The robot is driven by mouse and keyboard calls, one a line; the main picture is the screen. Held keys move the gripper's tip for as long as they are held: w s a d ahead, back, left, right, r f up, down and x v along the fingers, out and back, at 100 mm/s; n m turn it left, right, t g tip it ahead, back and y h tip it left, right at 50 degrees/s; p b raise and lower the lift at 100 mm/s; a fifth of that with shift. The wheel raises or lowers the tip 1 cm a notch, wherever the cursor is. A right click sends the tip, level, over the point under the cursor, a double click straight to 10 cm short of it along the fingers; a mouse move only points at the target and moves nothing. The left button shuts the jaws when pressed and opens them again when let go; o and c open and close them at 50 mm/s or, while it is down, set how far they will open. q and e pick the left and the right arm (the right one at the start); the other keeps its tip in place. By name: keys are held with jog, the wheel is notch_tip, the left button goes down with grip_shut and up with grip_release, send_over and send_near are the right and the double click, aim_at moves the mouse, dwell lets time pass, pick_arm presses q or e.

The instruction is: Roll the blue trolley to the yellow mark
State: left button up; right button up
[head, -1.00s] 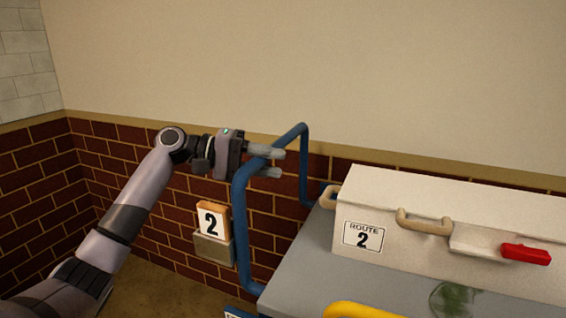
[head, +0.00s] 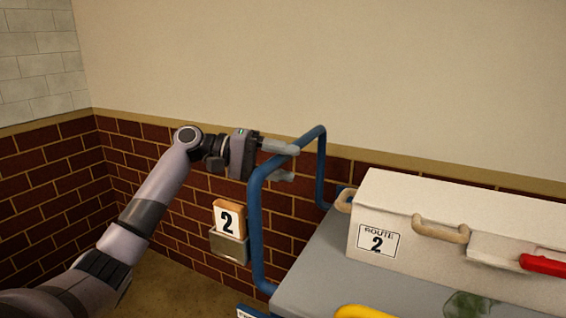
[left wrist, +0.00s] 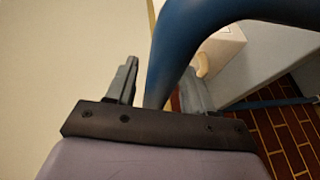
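The blue trolley shows in the head view by its grey top (head: 335,262) and its tall blue tube handle (head: 256,225) at the left end. My left gripper (head: 283,161) is at the upper part of this handle, with its fingers apart. In the left wrist view the blue tube (left wrist: 172,60) passes between the fingers of my left gripper (left wrist: 160,88). A gap shows between the left finger and the tube; the right finger is partly hidden behind it. My right gripper is not in view. The yellow mark is not in view.
A white box (head: 460,225) with a "ROUTE 2" label, beige handles and a red part (head: 543,264) stands on the trolley. A yellow curved piece (head: 362,311) shows at the bottom edge. A "2" sign (head: 228,219) and brick wall (head: 40,175) are behind. Brown floor shows at lower left.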

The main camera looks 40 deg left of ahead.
pick_arm(q)
jog(key=v, duration=0.7)
jog(key=shift+a, duration=0.1)
dwell(0.5)
